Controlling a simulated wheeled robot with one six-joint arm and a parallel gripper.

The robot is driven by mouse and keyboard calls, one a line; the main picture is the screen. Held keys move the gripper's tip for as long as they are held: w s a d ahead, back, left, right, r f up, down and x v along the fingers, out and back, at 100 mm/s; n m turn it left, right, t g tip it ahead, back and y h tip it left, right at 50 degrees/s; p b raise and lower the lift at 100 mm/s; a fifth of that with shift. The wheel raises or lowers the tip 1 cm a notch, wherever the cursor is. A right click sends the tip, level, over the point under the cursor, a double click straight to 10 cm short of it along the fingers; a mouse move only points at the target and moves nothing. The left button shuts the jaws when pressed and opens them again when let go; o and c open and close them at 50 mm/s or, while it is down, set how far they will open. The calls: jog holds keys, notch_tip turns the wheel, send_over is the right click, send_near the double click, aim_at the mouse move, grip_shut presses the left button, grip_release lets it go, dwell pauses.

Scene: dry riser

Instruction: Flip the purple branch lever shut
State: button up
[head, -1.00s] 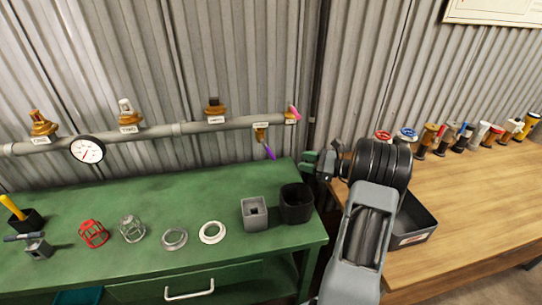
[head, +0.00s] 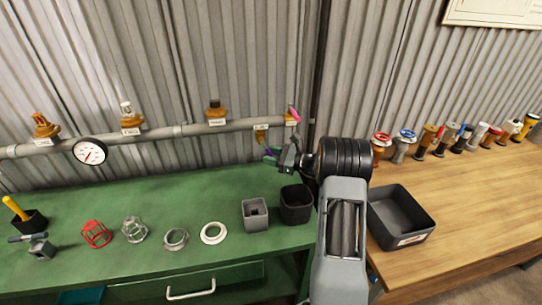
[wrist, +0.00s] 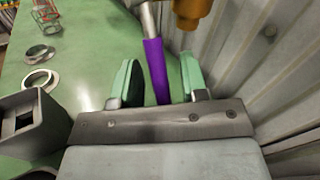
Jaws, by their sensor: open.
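A gap shows on both sides. A silver stem (wrist: 148,18) joins its upper end. In the head view my gripper (head: 272,156) is open at the brass branch valve (head: 261,135) under the right end of the grey pipe. There the lever is mostly hidden behind the gripper.
The grey pipe (head: 180,130) runs along the corrugated wall above the green bench (head: 120,205). A grey square holder (head: 255,214) and a black cup (head: 296,204) stand below my gripper. A dark tray (head: 402,215) sits on the wooden bench to the right.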

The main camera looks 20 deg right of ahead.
grip_shut()
dwell(0.4)
